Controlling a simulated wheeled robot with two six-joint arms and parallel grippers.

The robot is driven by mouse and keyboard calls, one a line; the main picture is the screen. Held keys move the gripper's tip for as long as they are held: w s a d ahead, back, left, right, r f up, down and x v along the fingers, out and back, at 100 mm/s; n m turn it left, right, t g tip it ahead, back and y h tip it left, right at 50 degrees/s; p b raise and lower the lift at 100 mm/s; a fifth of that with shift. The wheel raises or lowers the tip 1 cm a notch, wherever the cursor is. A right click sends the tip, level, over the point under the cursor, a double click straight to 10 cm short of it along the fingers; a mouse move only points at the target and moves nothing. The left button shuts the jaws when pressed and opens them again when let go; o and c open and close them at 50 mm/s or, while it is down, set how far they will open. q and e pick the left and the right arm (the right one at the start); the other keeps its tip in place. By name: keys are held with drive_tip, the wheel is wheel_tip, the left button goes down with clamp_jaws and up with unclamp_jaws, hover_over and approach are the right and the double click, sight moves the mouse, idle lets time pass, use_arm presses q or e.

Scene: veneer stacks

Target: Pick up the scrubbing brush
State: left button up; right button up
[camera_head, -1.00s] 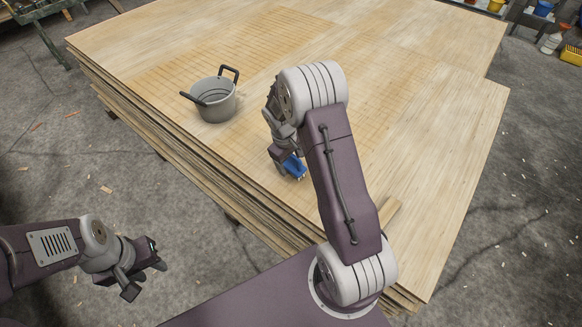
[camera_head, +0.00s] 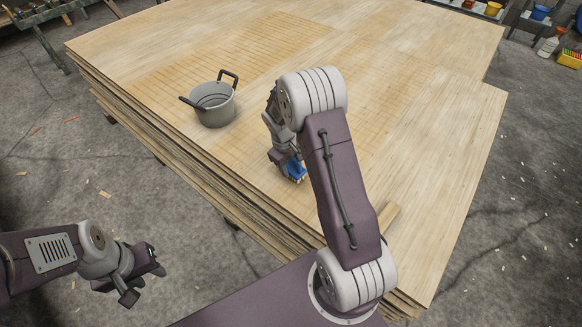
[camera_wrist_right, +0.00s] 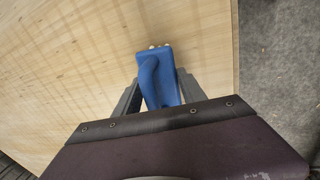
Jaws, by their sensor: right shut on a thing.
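The scrubbing brush (camera_head: 297,171) is blue with pale bristles and is at the near edge area of the veneer stack. My right gripper (camera_head: 288,163) is shut on it. In the right wrist view the blue brush (camera_wrist_right: 156,72) sits between the two dark fingers (camera_wrist_right: 158,88), its pale bristle tips showing at the far end. I cannot tell whether the bristles touch the veneer. My left gripper (camera_head: 144,275) is empty over the floor at the lower left, with its fingers apart.
A grey pot (camera_head: 214,105) with two dark handles stands on the veneer stack (camera_head: 410,130), left of my right arm. A small wood strip (camera_head: 388,217) lies near the stack's front edge. The stack's right side is clear.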

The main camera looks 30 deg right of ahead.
sight(294, 168)
drive_tip(key=r, duration=0.3)
drive_tip(key=shift+s+a+r+p, duration=0.2)
drive_tip(key=shift+s+p, duration=0.1)
drive_tip(key=shift+s, duration=0.1)
drive_tip(key=s+a+r, duration=0.1)
drive_tip(key=s+r, duration=0.2)
drive_tip(key=s, duration=0.2)
drive_tip(key=s+a+r+p, duration=0.1)
drive_tip(key=s+r, duration=0.2)
drive_tip(key=s, duration=0.2)
drive_tip(key=shift+s+a, duration=0.3)
